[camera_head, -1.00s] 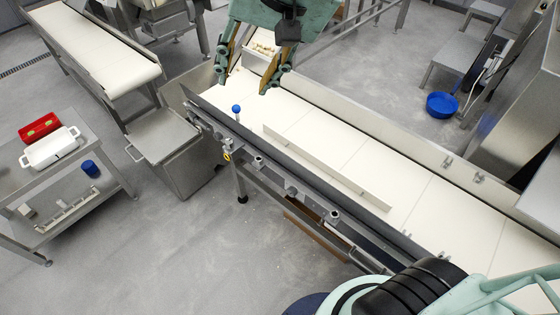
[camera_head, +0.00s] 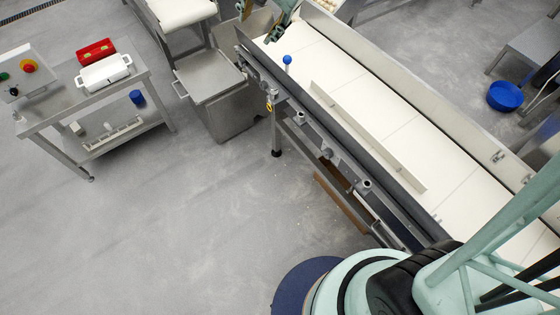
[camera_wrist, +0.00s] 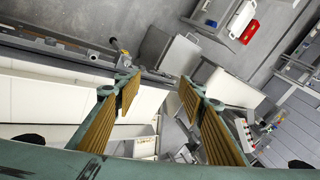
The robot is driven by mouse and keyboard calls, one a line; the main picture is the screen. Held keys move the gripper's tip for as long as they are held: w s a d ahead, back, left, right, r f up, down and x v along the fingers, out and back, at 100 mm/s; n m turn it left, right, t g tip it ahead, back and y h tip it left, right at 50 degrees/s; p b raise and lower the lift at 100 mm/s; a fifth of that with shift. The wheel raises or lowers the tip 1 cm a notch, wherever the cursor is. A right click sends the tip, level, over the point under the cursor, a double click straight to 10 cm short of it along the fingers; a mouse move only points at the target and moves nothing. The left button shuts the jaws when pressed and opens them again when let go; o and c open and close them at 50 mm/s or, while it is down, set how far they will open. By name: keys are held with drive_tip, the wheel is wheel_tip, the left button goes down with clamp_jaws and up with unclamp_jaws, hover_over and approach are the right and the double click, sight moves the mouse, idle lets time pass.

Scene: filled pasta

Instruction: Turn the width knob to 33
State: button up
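A long conveyor with white belt segments (camera_head: 400,140) runs diagonally across the head view. Along its near side rail are several small metal knobs or clamps, including one lower down (camera_head: 363,187) and one near the middle (camera_head: 327,153). A blue ball-topped lever (camera_head: 287,61) stands at the belt's upper end. I cannot tell which one is the width knob, and no number scale is readable. My gripper is cut off at the top edge of the head view, above the conveyor's far end. In the wrist view, my gripper (camera_wrist: 165,92) is open, its tan-padded fingers apart with nothing between them.
A metal bin (camera_head: 215,90) stands beside the conveyor's upper end. At left a table (camera_head: 60,110) holds a red container (camera_head: 95,51), a white container (camera_head: 104,73) and a control box (camera_head: 25,75). A blue bowl (camera_head: 505,96) sits at right. Floor at lower left is clear.

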drive_tip(key=w+a+f+m+h, duration=0.1)
drive_tip(key=w+a+f+m, duration=0.25)
drive_tip(key=w+f, duration=0.4)
drive_tip(key=m+t+h+b, duration=0.35)
drive_tip(key=m+h, duration=0.55)
drive_tip(key=h, duration=0.8)
approach(326, 155)
drive_tip(key=v, duration=0.4)
drive_tip(key=shift+s+a+f, duration=0.1)
drive_tip(key=shift+f, duration=0.2)
drive_tip(key=shift+r+b+x, duration=0.2)
drive_tip(key=shift+b+x, duration=0.85)
drive_tip(key=shift+x, duration=5.8)
